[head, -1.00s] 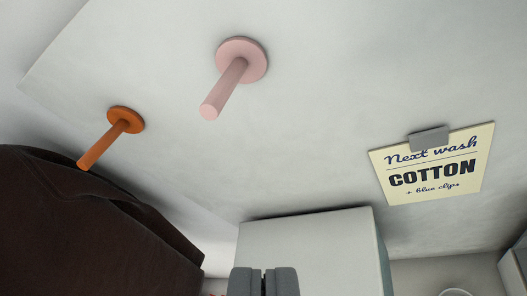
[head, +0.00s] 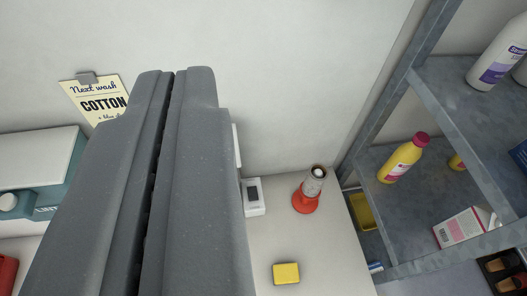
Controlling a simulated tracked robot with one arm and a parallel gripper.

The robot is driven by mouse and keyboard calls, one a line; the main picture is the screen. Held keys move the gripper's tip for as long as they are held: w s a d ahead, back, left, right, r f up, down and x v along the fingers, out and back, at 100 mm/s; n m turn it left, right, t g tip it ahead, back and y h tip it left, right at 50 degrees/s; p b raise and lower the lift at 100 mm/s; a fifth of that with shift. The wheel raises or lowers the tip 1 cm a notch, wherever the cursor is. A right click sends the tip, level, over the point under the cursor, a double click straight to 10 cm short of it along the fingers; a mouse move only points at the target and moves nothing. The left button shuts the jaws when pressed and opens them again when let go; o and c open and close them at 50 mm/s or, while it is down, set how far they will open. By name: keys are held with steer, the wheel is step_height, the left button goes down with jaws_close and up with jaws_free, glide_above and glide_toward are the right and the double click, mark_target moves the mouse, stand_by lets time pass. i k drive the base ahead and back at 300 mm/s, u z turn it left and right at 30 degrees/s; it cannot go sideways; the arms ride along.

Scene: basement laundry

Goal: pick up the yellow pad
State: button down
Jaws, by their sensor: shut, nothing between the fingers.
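The yellow pad (head: 286,273) is a small block lying flat on the white surface, low and right of centre in the head view. My gripper (head: 174,72) is shut and empty, its two dark grey fingers side by side and filling much of the left half of the view. In the picture the gripper is to the left of the pad, clearly apart from it. Part of the white surface is hidden behind the fingers.
An orange-red holder with a pale cylinder (head: 312,184) and a small white box (head: 254,197) stand behind the pad. A grey metal shelf (head: 365,160) with bottles and cartons rises at right. A teal-and-white machine (head: 40,165) and a paper sign (head: 92,98) are at left.

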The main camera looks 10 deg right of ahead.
mark_target(285, 274)
steer(key=u, duration=0.45)
steer(key=k, duration=1.7)
steer(key=z, duration=0.45)
